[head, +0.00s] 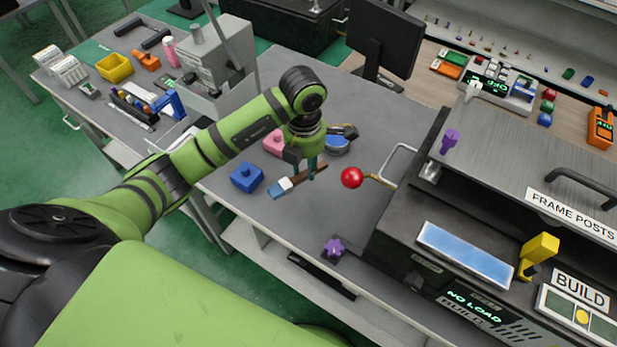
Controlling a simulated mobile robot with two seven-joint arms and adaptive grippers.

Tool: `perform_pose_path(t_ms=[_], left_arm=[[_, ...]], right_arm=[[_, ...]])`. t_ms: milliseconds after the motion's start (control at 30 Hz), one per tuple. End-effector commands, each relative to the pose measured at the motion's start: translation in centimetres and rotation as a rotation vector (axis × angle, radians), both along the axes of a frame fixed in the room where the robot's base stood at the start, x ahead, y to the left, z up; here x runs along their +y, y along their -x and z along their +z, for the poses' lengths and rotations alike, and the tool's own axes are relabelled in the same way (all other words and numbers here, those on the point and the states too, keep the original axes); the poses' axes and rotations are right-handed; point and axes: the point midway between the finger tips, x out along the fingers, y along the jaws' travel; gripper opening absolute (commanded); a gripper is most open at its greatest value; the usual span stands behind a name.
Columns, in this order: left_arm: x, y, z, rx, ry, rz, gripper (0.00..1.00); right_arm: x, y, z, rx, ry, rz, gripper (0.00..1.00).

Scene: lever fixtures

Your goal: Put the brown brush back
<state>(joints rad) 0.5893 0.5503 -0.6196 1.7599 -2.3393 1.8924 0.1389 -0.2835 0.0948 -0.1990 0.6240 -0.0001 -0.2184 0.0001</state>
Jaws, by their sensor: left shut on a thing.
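The brown brush (318,172) has a brown handle, a pale collar and a blue tip pointing to the lower left. It is at the middle of the grey bench top (225,197). My left gripper (311,168) comes down from above and is shut on the brown handle. I cannot tell whether the brush touches the bench. My right gripper is not in view.
A lever with a red ball (352,177) sticks out from the dark machine (400,215) on the right.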

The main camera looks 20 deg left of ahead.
Motion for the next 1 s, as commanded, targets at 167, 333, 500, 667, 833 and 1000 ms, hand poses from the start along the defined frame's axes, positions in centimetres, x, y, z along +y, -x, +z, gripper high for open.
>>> perform_pose_path(t_ms=[167, 333, 500, 667, 833, 1000], left_arm=[[0.0, 0.0, -2.0, 0.0, 0.0, 0.001, 0.07], [-0.1, 0.1, -4.2, 0.003, 0.001, 0.001, 0.07], [0.0, 0.0, -5.8, -0.001, 0.0, -0.001, 0.07], [0.0, 0.0, -5.9, -0.003, -0.001, -0.002, 0.07], [0.0, 0.0, -6.1, -0.003, -0.001, -0.001, 0.41], [0.0, 0.0, -6.0, -0.003, -0.001, -0.001, 0.52]], right_arm=[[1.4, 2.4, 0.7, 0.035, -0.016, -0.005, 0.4], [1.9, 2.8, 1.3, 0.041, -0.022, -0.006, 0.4], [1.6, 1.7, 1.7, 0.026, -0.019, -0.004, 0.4], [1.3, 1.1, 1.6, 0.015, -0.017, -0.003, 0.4], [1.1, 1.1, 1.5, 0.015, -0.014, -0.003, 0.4], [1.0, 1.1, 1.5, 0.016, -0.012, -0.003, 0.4]])
